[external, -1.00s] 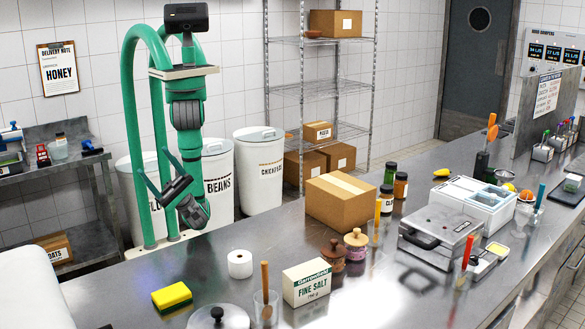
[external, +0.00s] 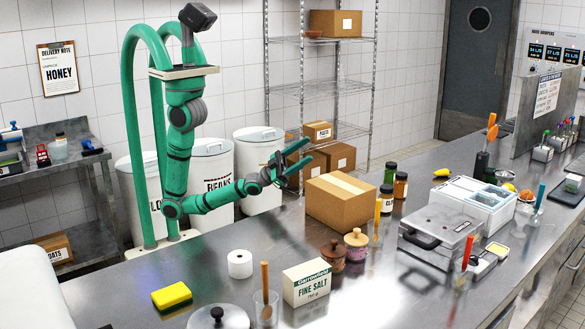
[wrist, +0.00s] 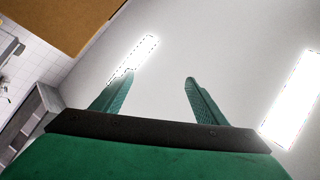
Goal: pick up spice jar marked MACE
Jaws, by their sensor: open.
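My gripper (external: 308,150) is open and empty, raised in the air left of the cardboard box and well away from the jars. In the wrist view, my gripper (wrist: 160,82) shows both fingers apart, with nothing between them.
The cardboard box (external: 341,203) stands between my gripper and the jars. Two wooden-lidded pots (external: 333,256), a salt box (external: 306,284) and a metal press (external: 440,232) are on the counter. The wrist view faces bright ceiling lights (wrist: 296,98).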

